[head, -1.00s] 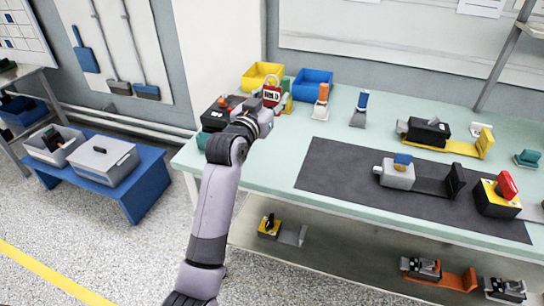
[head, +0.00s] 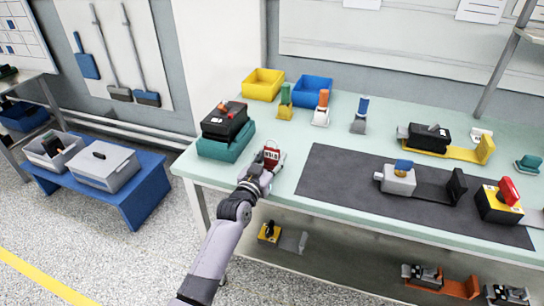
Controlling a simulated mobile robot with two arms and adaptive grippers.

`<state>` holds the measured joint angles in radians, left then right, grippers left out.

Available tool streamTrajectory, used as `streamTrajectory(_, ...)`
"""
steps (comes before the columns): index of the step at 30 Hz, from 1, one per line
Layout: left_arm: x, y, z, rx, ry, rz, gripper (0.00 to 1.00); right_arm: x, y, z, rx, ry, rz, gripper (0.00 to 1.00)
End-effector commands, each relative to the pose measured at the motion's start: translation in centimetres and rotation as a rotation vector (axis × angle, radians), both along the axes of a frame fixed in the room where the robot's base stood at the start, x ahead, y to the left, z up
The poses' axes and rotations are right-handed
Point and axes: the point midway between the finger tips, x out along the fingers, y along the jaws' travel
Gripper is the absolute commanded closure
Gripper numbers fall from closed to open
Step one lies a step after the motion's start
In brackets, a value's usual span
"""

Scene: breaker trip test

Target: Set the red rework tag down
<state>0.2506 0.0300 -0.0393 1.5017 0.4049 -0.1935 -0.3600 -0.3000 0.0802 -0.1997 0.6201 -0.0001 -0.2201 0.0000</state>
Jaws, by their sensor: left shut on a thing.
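The red rework tag (head: 271,157) is a small red piece with a white label, seen in the head view near the left end of the pale green workbench (head: 325,107). My left gripper (head: 266,165) is shut on it, close to the bench top. I cannot tell whether the tag touches the surface. The gripper hides the tag's lower part. My right gripper is not in view.
A dark mat (head: 330,175) lies to the right. Yellow (head: 262,86) and blue (head: 313,91) bins stand behind. Bench top between tag and bins is mostly clear.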

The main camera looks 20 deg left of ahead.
Motion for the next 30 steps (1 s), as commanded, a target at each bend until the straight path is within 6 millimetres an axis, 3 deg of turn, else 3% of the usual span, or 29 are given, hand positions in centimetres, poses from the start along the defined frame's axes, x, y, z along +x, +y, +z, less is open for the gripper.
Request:
streamTrajectory(10, 0.01, -0.04, -0.43, 0.0, -0.001, -0.001, 0.84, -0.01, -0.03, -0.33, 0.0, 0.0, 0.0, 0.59)
streamTrajectory(11, 0.01, -0.05, -0.29, 0.0, -0.001, -0.001, 0.58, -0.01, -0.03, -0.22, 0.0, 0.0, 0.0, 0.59)
streamTrajectory(19, 0.01, -0.04, -0.27, -0.001, -0.001, 0.0, 0.4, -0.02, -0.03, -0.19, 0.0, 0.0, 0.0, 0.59)
streamTrajectory(30, 0.01, -0.05, -0.44, -0.002, -0.001, 0.0, 0.4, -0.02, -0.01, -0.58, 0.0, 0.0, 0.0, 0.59)
